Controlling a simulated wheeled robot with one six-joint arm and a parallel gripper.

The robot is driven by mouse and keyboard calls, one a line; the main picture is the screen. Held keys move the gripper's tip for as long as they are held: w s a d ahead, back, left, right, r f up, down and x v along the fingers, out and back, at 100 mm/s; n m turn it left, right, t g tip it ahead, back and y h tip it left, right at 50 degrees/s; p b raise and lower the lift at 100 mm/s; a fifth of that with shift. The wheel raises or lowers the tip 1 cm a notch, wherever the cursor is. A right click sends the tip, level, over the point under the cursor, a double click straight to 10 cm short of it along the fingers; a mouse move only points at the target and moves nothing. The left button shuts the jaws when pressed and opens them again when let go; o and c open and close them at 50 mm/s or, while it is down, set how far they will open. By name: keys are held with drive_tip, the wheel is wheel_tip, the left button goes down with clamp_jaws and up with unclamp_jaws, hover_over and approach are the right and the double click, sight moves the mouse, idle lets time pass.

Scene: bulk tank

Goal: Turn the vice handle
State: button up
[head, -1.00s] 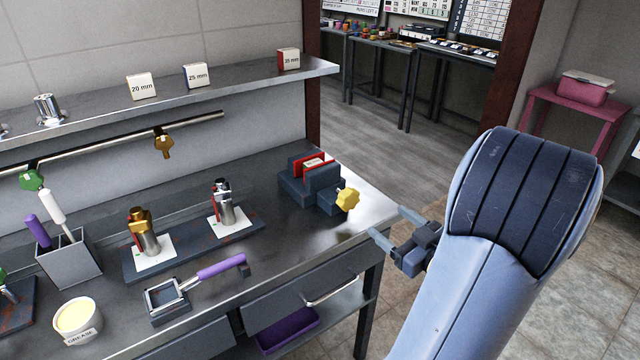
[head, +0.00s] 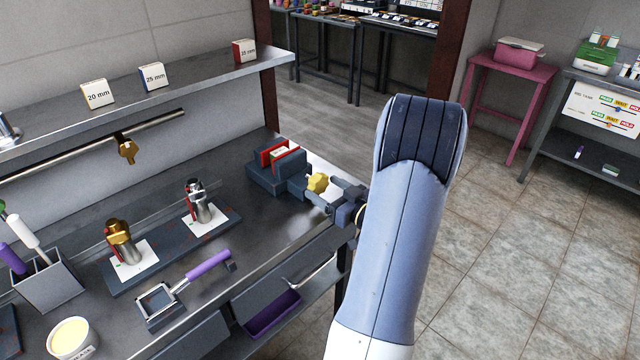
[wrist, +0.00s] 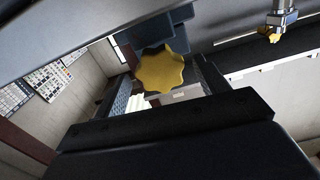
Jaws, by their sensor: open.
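The vice (head: 268,172) is a dark blue-grey block with red jaw faces, standing at the right end of the steel bench. A small pale block (head: 281,152) sits between its jaws. The yellow lobed vice handle (head: 317,182) points toward my gripper (head: 322,197). My gripper is open, with its fingers reaching to the handle. In the wrist view the handle (wrist: 162,70) shows between the two fingers, near their tips. I cannot tell whether either finger touches it. My arm hides part of the space behind the gripper.
A brass fitting (head: 122,243) and a chrome fitting (head: 198,202) stand on a dark plate left of the vice. A purple-handled tool (head: 205,268) lies near the front edge. A shelf (head: 190,85) runs above. Open floor lies right of the bench.

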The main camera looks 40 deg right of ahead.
drive_tip(key=shift+w+a, duration=0.1)
drive_tip(key=shift+w, duration=1.15)
drive_tip(key=shift+c, duration=0.3)
drive_tip(key=c, duration=0.9)
